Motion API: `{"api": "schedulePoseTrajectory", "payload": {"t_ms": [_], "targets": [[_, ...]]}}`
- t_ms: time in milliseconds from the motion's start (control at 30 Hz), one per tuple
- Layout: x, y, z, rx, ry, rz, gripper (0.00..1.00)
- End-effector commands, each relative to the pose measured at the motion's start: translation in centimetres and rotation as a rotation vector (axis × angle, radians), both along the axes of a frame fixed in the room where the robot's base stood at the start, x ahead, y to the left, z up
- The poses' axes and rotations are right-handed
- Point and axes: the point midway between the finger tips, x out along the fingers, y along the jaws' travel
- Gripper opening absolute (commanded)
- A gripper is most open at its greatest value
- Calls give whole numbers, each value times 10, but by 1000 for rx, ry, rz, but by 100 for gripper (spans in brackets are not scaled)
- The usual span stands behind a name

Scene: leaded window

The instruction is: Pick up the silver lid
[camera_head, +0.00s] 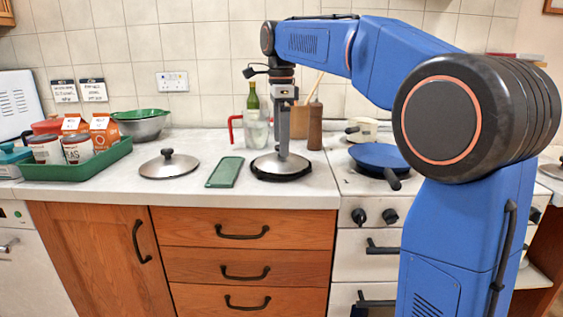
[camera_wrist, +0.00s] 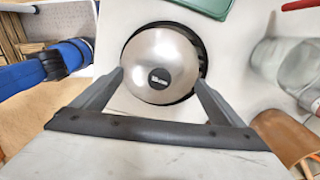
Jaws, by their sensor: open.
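A silver lid (camera_head: 272,165) with a rounded top lies on a round black base (camera_head: 281,178) on the counter, right of the green board. In the wrist view the silver lid (camera_wrist: 150,50) fills the upper middle, with its black knob (camera_wrist: 159,78) facing the camera and a dark rim behind it. My gripper (camera_head: 284,155) points straight down over this lid. My gripper's fingers (camera_wrist: 159,79) are spread apart, one on each side of the knob; I cannot tell whether they touch the lid. A second silver lid (camera_head: 168,170) with a dark knob lies farther left.
A green board (camera_head: 225,172) lies left of my gripper. A glass jug (camera_head: 257,132), a green bottle (camera_head: 252,98) and a brown mill (camera_head: 315,127) stand close behind. The stove with a blue pan (camera_head: 377,157) is right; a green tray (camera_head: 75,167) is left.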

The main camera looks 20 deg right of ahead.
Motion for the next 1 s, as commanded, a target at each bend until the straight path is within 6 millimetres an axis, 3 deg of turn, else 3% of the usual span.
{"api": "schedulePoseTrajectory", "payload": {"t_ms": [200, 500, 767, 1000], "targets": [[-1, 0, -25, 0, 0, 0, 93], [-1, 0, -29, 0, -1, 0, 93], [-1, 0, -30, 0, 0, 0, 35], [0, 0, -32, 0, 5, 0, 31]]}}
